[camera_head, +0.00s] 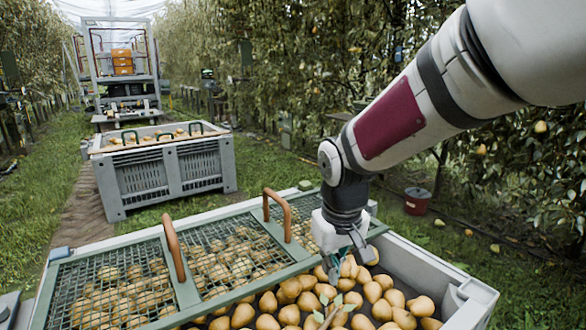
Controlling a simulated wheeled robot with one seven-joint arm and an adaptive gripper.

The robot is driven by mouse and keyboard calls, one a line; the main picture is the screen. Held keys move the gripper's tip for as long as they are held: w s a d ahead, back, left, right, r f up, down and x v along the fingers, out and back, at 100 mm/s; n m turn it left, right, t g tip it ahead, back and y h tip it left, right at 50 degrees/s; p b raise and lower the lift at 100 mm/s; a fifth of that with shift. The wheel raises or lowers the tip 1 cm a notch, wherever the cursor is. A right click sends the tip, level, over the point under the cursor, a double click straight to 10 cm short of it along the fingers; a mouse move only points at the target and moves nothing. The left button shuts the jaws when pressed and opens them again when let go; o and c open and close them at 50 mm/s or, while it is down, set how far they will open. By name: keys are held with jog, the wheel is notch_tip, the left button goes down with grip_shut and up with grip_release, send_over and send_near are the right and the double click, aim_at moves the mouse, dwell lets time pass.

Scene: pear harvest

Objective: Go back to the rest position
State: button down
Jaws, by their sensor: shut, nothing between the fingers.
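My gripper (346,262) hangs at the end of my white and maroon arm, which reaches in from the upper right. It points down over the uncovered right part of a grey crate (462,300) full of pears (290,290). The fingers are close together, with no pear seen between them. The fingertips appear close to the top pears; whether they touch cannot be told. Some leaves and a twig (330,315) lie on the pears just below the gripper.
A green-framed mesh lid (125,285) with two brown handles (173,248) covers the crate's left part. A second grey crate (150,178) and a wheeled rack (122,65) stand behind on grass.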

jog(key=s+d+r+m, duration=0.1)
jog(key=s+d+r, duration=0.2)
jog(key=s+d, duration=0.35)
jog(key=s+d+r+m, duration=0.2)
jog(key=s+d+r, duration=0.15)
jog(key=s, duration=0.65)
jog(key=s+d+m+g, duration=0.1)
jog(key=s+d+g, duration=0.1)
jog(key=s, duration=1.3)
notch_tip(320, 180, up, 21)
jog(key=t+p, duration=0.3)
jog(key=p, duration=1.7)
jog(key=shift+w+t, duration=0.3)
jog(key=shift+t, duration=0.1)
